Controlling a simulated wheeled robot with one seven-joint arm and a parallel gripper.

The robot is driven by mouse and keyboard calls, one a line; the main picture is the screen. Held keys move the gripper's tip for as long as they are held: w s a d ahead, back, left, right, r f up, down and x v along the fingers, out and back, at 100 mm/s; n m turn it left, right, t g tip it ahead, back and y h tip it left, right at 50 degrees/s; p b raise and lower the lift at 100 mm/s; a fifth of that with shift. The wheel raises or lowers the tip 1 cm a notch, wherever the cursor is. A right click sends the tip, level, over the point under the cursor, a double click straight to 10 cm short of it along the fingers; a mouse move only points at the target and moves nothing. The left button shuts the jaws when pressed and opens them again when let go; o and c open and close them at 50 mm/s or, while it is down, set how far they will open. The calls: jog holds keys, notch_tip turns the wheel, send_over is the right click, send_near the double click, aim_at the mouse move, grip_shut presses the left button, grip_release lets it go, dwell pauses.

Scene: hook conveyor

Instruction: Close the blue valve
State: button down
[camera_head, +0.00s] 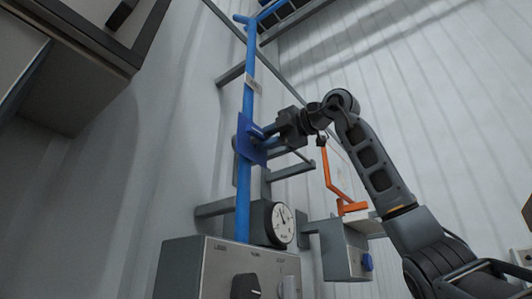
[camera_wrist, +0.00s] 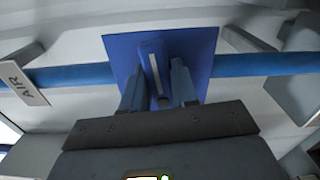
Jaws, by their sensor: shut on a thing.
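The blue valve has a square blue plate (camera_head: 246,146) on a vertical blue pipe (camera_head: 249,102) in the head view. In the wrist view the plate (camera_wrist: 204,47) is at the top middle, with the pipe (camera_wrist: 262,65) running sideways behind it. A blue handle (camera_wrist: 155,67) with a pale strip stands out from the plate towards the wrist camera. My gripper (camera_head: 266,132) reaches the valve from the right. In the wrist view my gripper (camera_wrist: 157,92) has one finger on each side of the handle and is shut on it. The exact handle angle is hard to tell.
A white AIR label (camera_wrist: 22,83) is on the pipe. Below the valve are a round gauge (camera_head: 283,224) and a grey box with a black knob (camera_head: 246,287). An orange lever (camera_head: 335,183) and a small grey box (camera_head: 338,251) stand to the right. Grey brackets (camera_head: 213,208) jut from the wall.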

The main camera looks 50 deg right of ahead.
jog(key=shift+f+m+b, duration=0.15)
jog(key=shift+m+b, duration=0.25)
jog(key=shift+m, duration=0.3)
jog(key=shift+d, duration=0.1)
jog(key=c, duration=1)
grip_release()
jog(key=shift+o, duration=0.2)
jog(key=shift+s, duration=0.15)
jog(key=s+b, duration=0.1)
jog(key=s, duration=0.6)
jog(key=shift+s+b, duration=0.3)
jog(key=shift+b, duration=0.1)
jog(key=shift+d, duration=0.1)
